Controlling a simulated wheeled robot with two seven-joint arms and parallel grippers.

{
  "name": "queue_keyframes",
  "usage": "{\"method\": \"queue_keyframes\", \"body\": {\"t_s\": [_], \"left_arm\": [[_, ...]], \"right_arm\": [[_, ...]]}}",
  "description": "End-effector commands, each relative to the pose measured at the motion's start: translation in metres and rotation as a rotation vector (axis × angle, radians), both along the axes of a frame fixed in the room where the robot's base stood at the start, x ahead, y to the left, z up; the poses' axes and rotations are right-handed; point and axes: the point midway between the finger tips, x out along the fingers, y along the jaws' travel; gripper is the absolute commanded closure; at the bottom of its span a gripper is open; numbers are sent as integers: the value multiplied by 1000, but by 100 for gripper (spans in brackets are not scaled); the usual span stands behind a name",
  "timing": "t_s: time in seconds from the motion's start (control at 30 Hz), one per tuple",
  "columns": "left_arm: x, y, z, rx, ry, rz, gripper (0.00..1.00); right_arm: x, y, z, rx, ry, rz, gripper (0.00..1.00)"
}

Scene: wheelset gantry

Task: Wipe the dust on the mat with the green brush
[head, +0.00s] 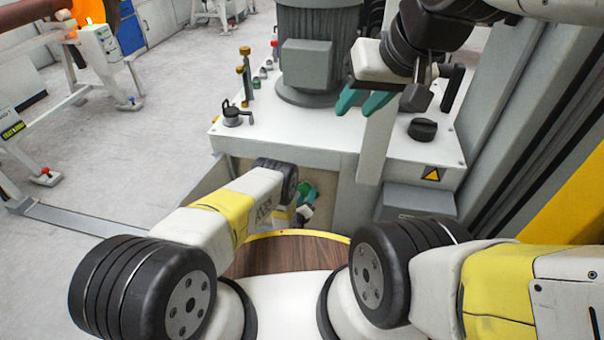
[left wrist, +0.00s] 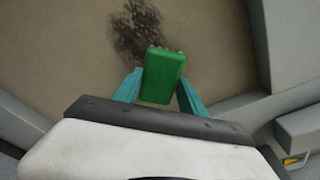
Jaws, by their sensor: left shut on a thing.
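My left gripper (head: 303,203) is shut on the green brush (left wrist: 162,75), which sits between its two teal fingers in the left wrist view. The brush's pale bristle tips point away from the gripper, at the lower right edge of a dark dust patch (left wrist: 134,30). The dust lies on the beige mat (left wrist: 55,55). I cannot tell whether the bristles touch the mat. In the head view the brush (head: 305,187) is small and partly hidden by my left arm. My right gripper (head: 366,101) is open and empty in front of the grey motor.
A white machine top (head: 290,135) carries a grey motor (head: 318,50), brass fittings and a black knob (head: 422,129). Grey walls (left wrist: 285,45) border the mat. Tall grey columns stand at the right. The floor at left is mostly clear.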

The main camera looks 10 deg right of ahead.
Motion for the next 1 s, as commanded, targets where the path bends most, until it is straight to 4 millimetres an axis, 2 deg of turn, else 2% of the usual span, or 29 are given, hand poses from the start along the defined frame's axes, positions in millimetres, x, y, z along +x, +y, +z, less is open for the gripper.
{"method": "queue_keyframes", "body": {"t_s": [0.4, 0.67, 1.0], "left_arm": [[12, 32, 4, -2, -11, 5, 84], [14, 41, 3, -1, -9, 4, 84], [20, 67, 2, -1, -6, 2, 84]], "right_arm": [[0, 0, 0, 0, 0, 0, 66], [0, 0, 0, 0, 0, 0, 66], [0, 0, 0, 0, 0, 0, 66]]}}
